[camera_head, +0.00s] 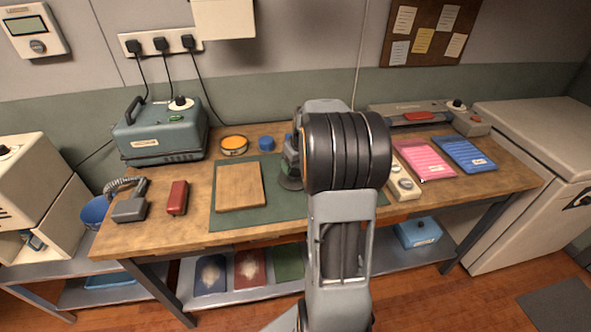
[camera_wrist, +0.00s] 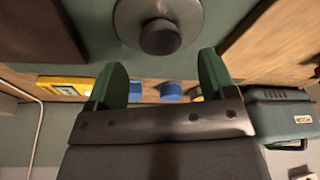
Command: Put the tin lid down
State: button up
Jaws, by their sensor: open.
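The tin lid is a grey disc with a dark round knob and lies on the green mat (camera_head: 240,219). In the head view, part of the lid (camera_head: 291,183) shows at the left edge of my arm. In the wrist view, the lid (camera_wrist: 127,20) is at the top centre with its knob facing the camera. My gripper (camera_wrist: 160,62) is open, its two green fingers apart, with the knob just beyond and between the tips. I see no finger touching the lid. My arm hides most of the gripper in the head view.
A wooden board (camera_head: 240,186) lies on the mat left of the lid. Behind stand an orange-rimmed round tin (camera_head: 234,145) and a blue round item (camera_head: 266,144). A teal machine (camera_head: 160,132) is at the back left. Pink (camera_head: 424,160) and blue (camera_head: 464,154) packs lie right.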

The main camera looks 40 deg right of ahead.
jog(key=v, duration=0.6)
jog(key=s+a, duration=0.7)
jog(key=a, duration=0.4)
jog(key=s+a+f, duration=0.1)
jog(key=s+a, duration=0.6)
jog(key=a, duration=0.5)
jog(key=shift+s+f+n, duration=0.15)
jog(key=shift+f+n, duration=0.15)
jog(key=shift+a+p, duration=0.1)
jog(key=shift+p, duration=0.2)
notch_tip(320, 180, up, 9)
jog(key=p, duration=0.7)
jog(key=shift+s+p, duration=0.15)
jog(key=shift+p, duration=0.2)
